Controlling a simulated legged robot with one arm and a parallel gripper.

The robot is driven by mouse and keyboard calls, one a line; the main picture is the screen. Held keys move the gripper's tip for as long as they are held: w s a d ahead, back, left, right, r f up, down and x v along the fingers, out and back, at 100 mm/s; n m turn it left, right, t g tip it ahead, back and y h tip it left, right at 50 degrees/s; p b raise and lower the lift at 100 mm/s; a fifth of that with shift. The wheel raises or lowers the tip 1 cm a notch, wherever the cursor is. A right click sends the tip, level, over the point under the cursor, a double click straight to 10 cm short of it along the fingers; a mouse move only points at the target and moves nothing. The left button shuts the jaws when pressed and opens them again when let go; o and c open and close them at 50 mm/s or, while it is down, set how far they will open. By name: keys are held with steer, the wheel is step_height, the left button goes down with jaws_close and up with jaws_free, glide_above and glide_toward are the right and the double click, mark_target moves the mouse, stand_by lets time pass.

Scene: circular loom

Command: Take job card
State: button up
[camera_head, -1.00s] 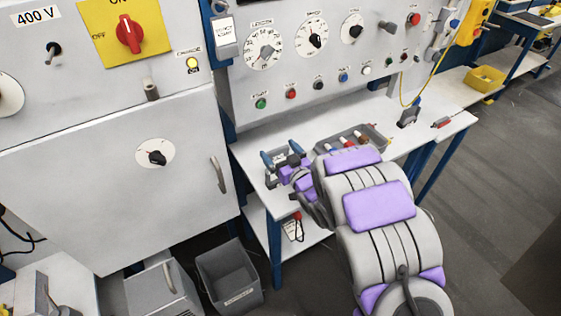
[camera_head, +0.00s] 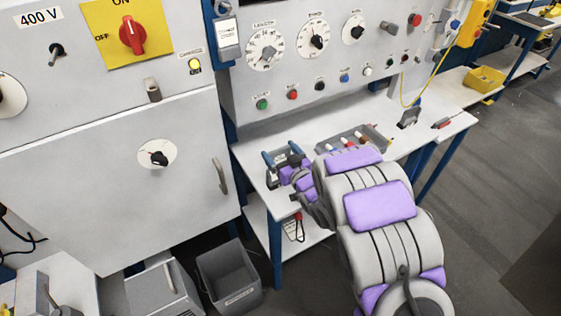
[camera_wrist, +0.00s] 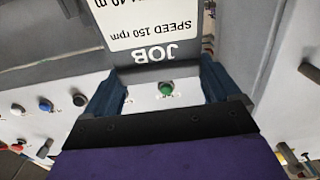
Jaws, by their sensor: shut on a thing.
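The job card (camera_wrist: 155,25) shows in the wrist view at the top. It is white with a dark grey strip marked JOB, and its text reads upside down, including SPEED 150 rpm. My gripper (camera_wrist: 157,82) has its two blue fingers at the strip's two sides and is shut on the card. In the head view my gripper (camera_head: 282,157) is above the left end of the white bench, in front of the control panel. The card's face cannot be made out in that view.
The control panel (camera_head: 330,80) with dials and buttons stands behind the bench (camera_head: 345,125). A grey tray (camera_head: 350,143) of small parts lies right of my gripper. The cabinet door handle (camera_head: 219,175) sticks out at left. A grey bin (camera_head: 228,275) stands on the floor.

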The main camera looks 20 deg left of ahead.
step_height(320, 180, up, 7)
steer(key=p, duration=0.3)
stand_by(0.5)
steer(key=shift+w, duration=0.1)
